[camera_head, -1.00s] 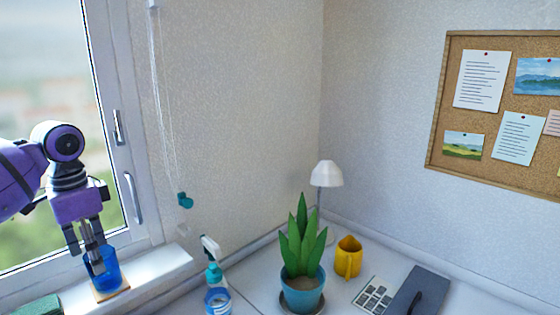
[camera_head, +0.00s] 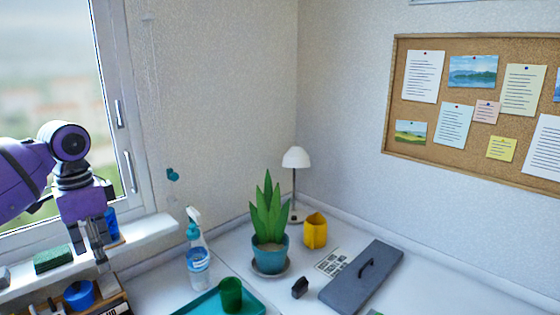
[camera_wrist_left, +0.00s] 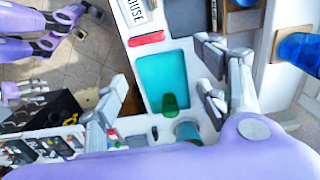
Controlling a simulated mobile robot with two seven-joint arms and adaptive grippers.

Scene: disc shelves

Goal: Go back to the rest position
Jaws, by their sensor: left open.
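My left gripper (camera_head: 94,248) hangs fingers down in front of the window sill in the head view, open and empty. A blue cup (camera_head: 112,222) stands on a small coaster on the sill, just behind and right of the gripper, partly hidden by it. The two appear apart. In the left wrist view, a blue cup (camera_wrist_left: 299,52) shows at the right edge, outside the fingers. Purple parts of my body (camera_wrist_left: 45,30) show at its upper left.
A spray bottle (camera_head: 197,258), teal tray (camera_head: 205,303) with green cup (camera_head: 231,292), potted plant (camera_head: 270,252), lamp (camera_head: 295,160), yellow mug (camera_head: 315,230) and grey lidded case (camera_head: 362,278) occupy the desk. A green block (camera_head: 53,258) and blue roll (camera_head: 79,294) lie near the gripper.

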